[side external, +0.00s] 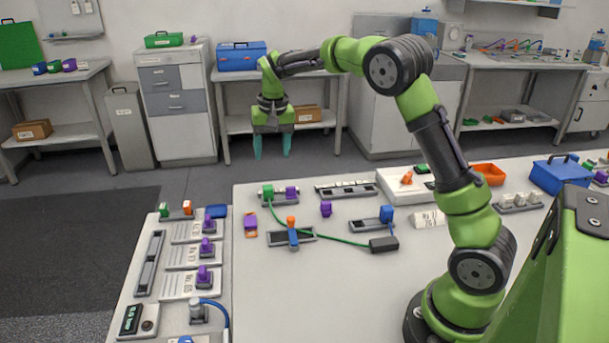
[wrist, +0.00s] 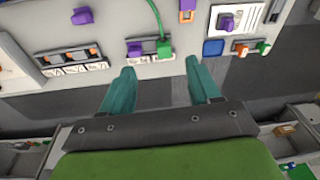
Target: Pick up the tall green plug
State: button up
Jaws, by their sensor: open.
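A green plug (side external: 268,191) with a green cable stands in a grey holder (side external: 279,203) near the table's far edge, beside a purple plug (side external: 291,192). In the wrist view this green plug (wrist: 163,47) is at upper middle, beyond my fingertips. A second green plug (side external: 164,209) stands beside an orange one on the left panel; it also shows in the wrist view (wrist: 264,47). I cannot tell for sure which is the tall one. My gripper (side external: 272,150) is open and empty, pointing down, apart from both plugs. Its teal fingers (wrist: 160,78) are spread.
The green cable (side external: 325,236) runs across the table to a black block (side external: 383,244). A blue plug on a grey bar (side external: 306,234), an orange-purple piece (side external: 251,223) and a purple plug (side external: 326,209) stand nearby. The table's front middle is clear.

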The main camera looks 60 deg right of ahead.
jog(key=w+d, duration=0.2)
jog(key=w, duration=0.1)
jog(key=m, duration=0.1)
send_over(268, 186)
jog(key=shift+h, duration=0.3)
jog(key=f, duration=0.9)
jog(key=shift+s+a+f, duration=0.2)
jog(key=shift+s+a, duration=0.1)
jog(key=shift+s, duration=0.05)
jog(key=shift+w+d+f, duration=0.1)
jog(key=shift+w+f, duration=0.1)
jog(key=shift+f, duration=1.3)
jog(key=shift+w+d+f, duration=0.1)
jog(key=shift+w+f, duration=0.05)
jog(key=shift+f, duration=1.35)
jog(key=shift+c, duration=0.4)
jog(key=c, duration=1)
